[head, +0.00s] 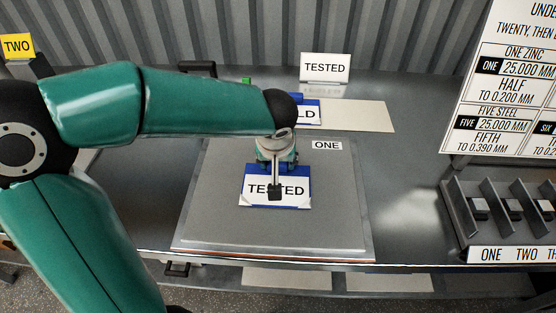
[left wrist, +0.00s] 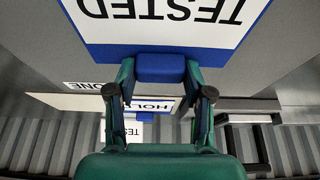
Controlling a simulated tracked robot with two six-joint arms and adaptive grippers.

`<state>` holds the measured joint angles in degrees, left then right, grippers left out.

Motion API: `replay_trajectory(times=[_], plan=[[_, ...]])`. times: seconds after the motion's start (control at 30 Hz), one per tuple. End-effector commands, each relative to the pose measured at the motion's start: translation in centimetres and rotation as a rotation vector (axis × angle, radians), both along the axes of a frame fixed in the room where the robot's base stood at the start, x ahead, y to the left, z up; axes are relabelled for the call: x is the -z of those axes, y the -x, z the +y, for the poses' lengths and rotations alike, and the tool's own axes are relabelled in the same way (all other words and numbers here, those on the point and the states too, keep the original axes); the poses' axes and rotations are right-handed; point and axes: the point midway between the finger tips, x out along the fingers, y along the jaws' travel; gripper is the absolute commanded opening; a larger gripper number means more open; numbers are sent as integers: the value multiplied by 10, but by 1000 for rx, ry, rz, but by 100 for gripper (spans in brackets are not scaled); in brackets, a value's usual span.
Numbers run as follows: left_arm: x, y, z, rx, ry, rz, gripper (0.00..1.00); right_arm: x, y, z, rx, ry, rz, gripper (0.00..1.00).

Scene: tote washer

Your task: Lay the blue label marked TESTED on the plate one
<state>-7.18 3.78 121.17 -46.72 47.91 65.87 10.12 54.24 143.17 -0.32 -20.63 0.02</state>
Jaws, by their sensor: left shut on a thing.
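The blue label marked TESTED (head: 299,197) has a white face and a blue border, and is over the middle of plate one (head: 345,220). My left gripper (head: 276,172) comes from above and behind it. The left wrist view shows the label (left wrist: 195,42) close up, with its blue tab (left wrist: 165,68) between the two fingers, which are shut on it. The label looks about flat; I cannot tell whether it touches the plate. Plate one is a grey square with a small white ONE tag (head: 326,145) at its back right. My right gripper is not in view.
Behind the plate, a blue-edged label ending in LD (head: 308,112) lies on a pale board (head: 365,116), by a standing white TESTED sign (head: 325,68). A slotted rack (head: 500,210) stands at right. A yellow TWO sign (head: 17,46) is far left.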

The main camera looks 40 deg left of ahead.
Motion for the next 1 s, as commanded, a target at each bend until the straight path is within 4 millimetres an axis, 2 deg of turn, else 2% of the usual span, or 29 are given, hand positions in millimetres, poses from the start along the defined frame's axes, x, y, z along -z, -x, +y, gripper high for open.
replay_trajectory(times=[0.3, 0.33, 0.5, 1.0], plan=[[4, 0, 0, 0, 0, -1, 15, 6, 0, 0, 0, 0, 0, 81], [3, 0, 0, 0, 0, -1, 55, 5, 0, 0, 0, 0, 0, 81], [3, 0, 0, 1, 0, 0, 80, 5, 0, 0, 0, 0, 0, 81], [3, 0, -1, 2, 0, 0, 80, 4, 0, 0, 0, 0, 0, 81]])
